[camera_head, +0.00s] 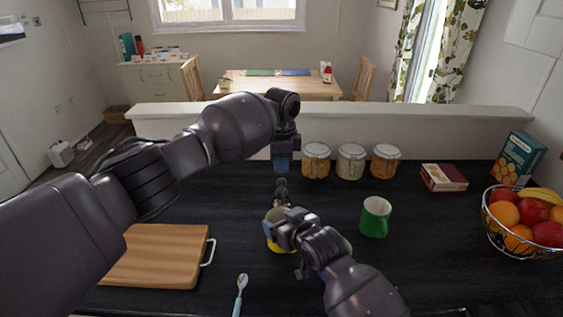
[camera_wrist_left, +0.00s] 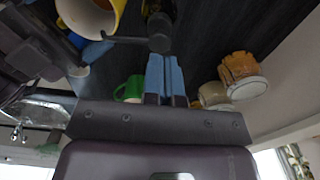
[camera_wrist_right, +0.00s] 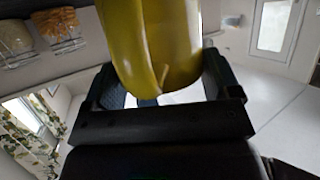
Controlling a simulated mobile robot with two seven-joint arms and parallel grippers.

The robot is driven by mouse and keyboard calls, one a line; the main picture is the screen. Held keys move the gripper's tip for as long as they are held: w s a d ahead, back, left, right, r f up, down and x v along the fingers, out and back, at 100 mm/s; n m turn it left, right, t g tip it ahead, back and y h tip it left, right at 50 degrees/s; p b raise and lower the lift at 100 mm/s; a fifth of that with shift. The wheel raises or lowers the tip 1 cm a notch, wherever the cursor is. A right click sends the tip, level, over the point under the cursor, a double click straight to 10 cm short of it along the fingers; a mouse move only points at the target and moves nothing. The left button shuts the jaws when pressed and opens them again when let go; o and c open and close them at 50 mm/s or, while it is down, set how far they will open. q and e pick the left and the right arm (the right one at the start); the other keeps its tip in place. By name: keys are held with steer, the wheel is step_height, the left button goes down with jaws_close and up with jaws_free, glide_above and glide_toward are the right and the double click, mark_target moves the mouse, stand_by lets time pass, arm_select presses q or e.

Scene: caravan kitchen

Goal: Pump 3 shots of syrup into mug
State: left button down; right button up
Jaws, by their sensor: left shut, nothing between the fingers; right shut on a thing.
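The yellow mug (camera_head: 273,246) is held upright at the middle of the dark counter by my right gripper (camera_head: 287,232). It fills the right wrist view (camera_wrist_right: 155,45) between the fingers. The dark syrup pump (camera_head: 281,190) stands just behind the mug; its bottle is mostly hidden. In the left wrist view the pump head (camera_wrist_left: 160,42) has its spout pointing toward the yellow mug (camera_wrist_left: 92,14). My left gripper (camera_head: 282,166) points down, shut and empty, just above the pump head. Whether it touches the pump is unclear.
A green mug (camera_head: 375,217) stands to the right. Several lidded jars (camera_head: 350,162) line the back edge. A cutting board (camera_head: 155,256) and a spoon (camera_head: 240,292) lie at left and front.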

arm_select(q)
steer(key=shift+f, duration=2.35)
steer(key=shift+r, duration=3.6)
step_height(320, 180, up, 4)
glide_above(282, 180)
steer(key=shift+f, duration=2.9)
